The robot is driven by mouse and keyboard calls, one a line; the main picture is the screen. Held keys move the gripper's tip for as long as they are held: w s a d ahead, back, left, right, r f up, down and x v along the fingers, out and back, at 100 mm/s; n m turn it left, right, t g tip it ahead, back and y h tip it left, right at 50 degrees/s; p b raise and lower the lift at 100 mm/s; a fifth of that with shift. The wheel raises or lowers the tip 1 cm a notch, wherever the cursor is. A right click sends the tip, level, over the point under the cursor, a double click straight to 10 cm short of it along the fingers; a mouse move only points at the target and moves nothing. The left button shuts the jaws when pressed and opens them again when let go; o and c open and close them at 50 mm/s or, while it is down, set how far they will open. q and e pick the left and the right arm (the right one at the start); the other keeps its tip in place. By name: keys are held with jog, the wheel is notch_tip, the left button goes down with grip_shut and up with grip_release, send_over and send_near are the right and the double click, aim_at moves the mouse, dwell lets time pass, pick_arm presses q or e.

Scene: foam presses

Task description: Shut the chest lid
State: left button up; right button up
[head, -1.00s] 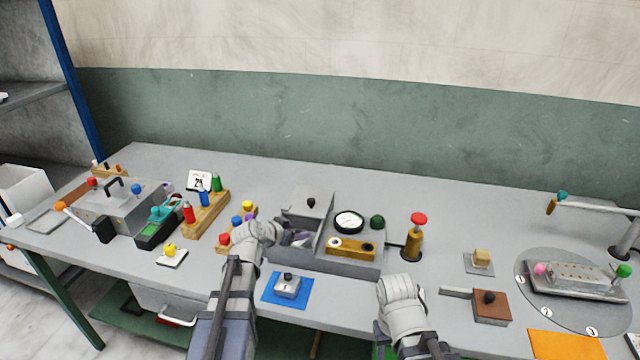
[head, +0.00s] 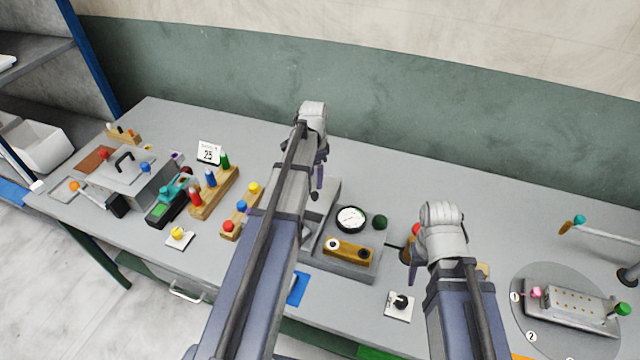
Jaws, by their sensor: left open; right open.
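The grey chest (head: 309,240) is the box at the left end of the gauge unit, mid-table, mostly hidden behind my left arm. A grey panel (head: 326,197), seemingly its raised lid, shows just right of that arm; its knob is hidden and its exact angle cannot be told. My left gripper (head: 318,180) is open, reaching over the chest to the panel's far side; whether it touches the panel cannot be told. My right gripper (head: 425,232) is open by the red-topped wooden post (head: 405,253), its fingers mostly hidden behind the wrist.
The gauge (head: 351,219), a green knob (head: 380,222) and a wooden block (head: 348,250) sit right of the chest. A black-knobbed plate (head: 399,305) lies in front. Bottle racks (head: 214,193) stand left. The table behind my grippers is clear.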

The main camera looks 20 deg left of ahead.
aim_at(315, 193)
pick_arm(q)
jog(key=shift+s+f+b, duration=0.15)
jog(key=shift+f+b, duration=0.1)
jog(key=shift+b, duration=0.05)
notch_tip(315, 193, down, 7)
jog(key=b, duration=0.7)
jog(key=shift+f, duration=0.2)
jog(key=shift+r, duration=0.1)
grip_shut()
dwell(0.8)
